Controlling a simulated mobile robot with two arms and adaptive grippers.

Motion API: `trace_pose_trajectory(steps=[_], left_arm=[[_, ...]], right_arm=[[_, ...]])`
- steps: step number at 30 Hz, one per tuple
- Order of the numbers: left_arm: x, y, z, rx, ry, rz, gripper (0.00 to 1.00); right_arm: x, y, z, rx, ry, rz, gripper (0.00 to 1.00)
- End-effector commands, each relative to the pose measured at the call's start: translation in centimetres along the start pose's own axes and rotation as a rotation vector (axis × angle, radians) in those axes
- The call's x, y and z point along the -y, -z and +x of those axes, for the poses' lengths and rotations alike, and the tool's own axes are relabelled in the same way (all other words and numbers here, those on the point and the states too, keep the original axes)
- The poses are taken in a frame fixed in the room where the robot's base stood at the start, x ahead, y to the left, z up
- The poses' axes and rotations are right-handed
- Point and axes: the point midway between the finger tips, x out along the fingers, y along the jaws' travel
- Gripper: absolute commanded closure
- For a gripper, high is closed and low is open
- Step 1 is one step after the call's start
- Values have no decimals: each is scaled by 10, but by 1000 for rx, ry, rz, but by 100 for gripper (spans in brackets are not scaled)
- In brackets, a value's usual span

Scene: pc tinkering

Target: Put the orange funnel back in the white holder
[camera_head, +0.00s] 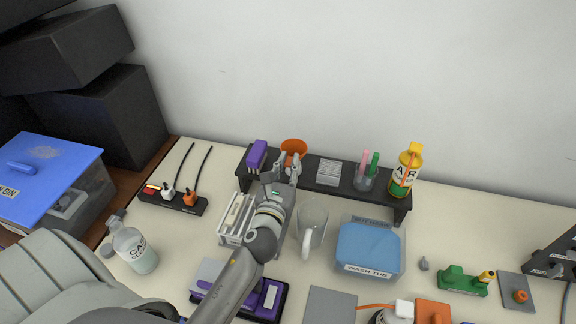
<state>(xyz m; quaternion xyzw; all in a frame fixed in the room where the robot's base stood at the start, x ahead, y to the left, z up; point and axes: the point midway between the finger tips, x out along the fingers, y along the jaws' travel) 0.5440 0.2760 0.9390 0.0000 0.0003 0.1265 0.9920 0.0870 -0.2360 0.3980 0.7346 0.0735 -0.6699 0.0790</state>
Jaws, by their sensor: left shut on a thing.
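The orange funnel (293,146) shows at the black shelf near the back wall, its wide mouth up. My left gripper (284,164) reaches up to the shelf and is shut on the funnel. Its fingers and wrist hide the lower part of the funnel and what is directly below it. No white holder shows clearly under the funnel; I cannot tell whether one is hidden behind the gripper. My right gripper is not in view.
In front stand a white rack (233,220), a clear jug (312,222) and a blue wash tub (369,247).

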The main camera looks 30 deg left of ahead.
Motion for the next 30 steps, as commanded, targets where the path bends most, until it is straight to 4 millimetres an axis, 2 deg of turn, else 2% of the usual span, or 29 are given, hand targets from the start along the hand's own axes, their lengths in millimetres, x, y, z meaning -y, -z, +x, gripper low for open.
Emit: trace_pose_trajectory(steps=[23,24,26,30], left_arm=[[0,10,0,0,0,1,100],[0,10,0,0,0,0,81],[0,10,0,0,0,0,73],[0,10,0,0,0,0,72]], right_arm=[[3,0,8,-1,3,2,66],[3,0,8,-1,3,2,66],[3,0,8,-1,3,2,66],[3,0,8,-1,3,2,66]])
